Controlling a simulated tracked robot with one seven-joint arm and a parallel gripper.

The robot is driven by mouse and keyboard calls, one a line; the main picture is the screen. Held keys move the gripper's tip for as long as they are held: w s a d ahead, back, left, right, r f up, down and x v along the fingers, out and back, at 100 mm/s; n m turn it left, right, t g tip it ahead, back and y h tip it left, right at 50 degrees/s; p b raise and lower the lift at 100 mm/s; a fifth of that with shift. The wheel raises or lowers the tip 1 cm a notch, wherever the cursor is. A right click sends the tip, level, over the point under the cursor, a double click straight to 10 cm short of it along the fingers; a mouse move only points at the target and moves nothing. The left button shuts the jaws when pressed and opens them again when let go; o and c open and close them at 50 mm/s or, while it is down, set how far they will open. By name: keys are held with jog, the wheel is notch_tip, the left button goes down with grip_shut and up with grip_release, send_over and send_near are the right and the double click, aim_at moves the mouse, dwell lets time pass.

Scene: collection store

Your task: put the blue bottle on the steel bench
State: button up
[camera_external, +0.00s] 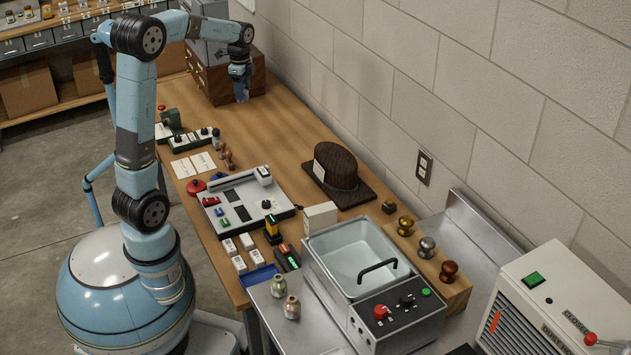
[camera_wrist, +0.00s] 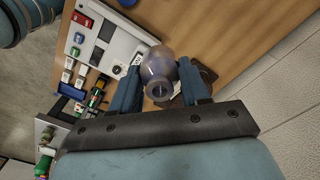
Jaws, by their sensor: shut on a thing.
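My gripper (camera_external: 240,88) hangs over the far end of the wooden table, in front of a wooden drawer cabinet. In the wrist view my gripper (camera_wrist: 160,90) is shut on a translucent bluish bottle (camera_wrist: 158,66), with one finger on each side and its round mouth facing the camera. In the external view the bottle cannot be told apart from the blue fingers. The steel bench (camera_external: 262,300) is at the near end, far from my gripper. A greenish bottle (camera_external: 278,286) and a tan bottle (camera_external: 292,307) stand upright on it.
A steel basin unit (camera_external: 372,262) with a control panel fills much of the bench. The wooden table (camera_external: 290,125) carries a grey panel device (camera_external: 247,200), a dark domed object (camera_external: 337,168), a drawer cabinet (camera_external: 222,80) and small boxes. A block wall (camera_external: 400,90) runs along the right.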

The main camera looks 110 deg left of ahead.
jog(key=w+d+m, duration=0.3)
jog(key=w+d, duration=1.1)
jog(key=w, duration=0.3)
jog(key=w+d+m, duration=0.3)
jog(key=w+d, duration=1.1)
jog(key=w, duration=0.2)
jog(key=w+d+m, duration=0.2)
jog(key=d, duration=0.9)
jog(key=w+d+m, duration=0.2)
jog(key=d, duration=0.9)
jog(key=s+d+m, duration=0.1)
jog(key=s+d, duration=0.1)
jog(key=d, duration=0.7)
jog(key=s+d+m, duration=0.2)
jog(key=d, duration=0.8)
jog(key=w+d+f, duration=0.1)
jog(key=w+f, duration=0.3)
jog(key=w+d+f, duration=0.1)
jog(key=w+f, duration=0.3)
jog(key=f, duration=0.1)
jog(key=w+d+f, duration=0.1)
jog(key=w+f, duration=0.4)
jog(key=shift+d+f, duration=0.15)
jog(key=shift+d, duration=0.05)
jog(key=shift+w+f, duration=0.2)
jog(key=shift+f, duration=0.1)
notch_tip(320, 180, down, 3)
jog(key=shift+w+d+f, duration=0.1)
jog(key=shift+f, duration=0.05)
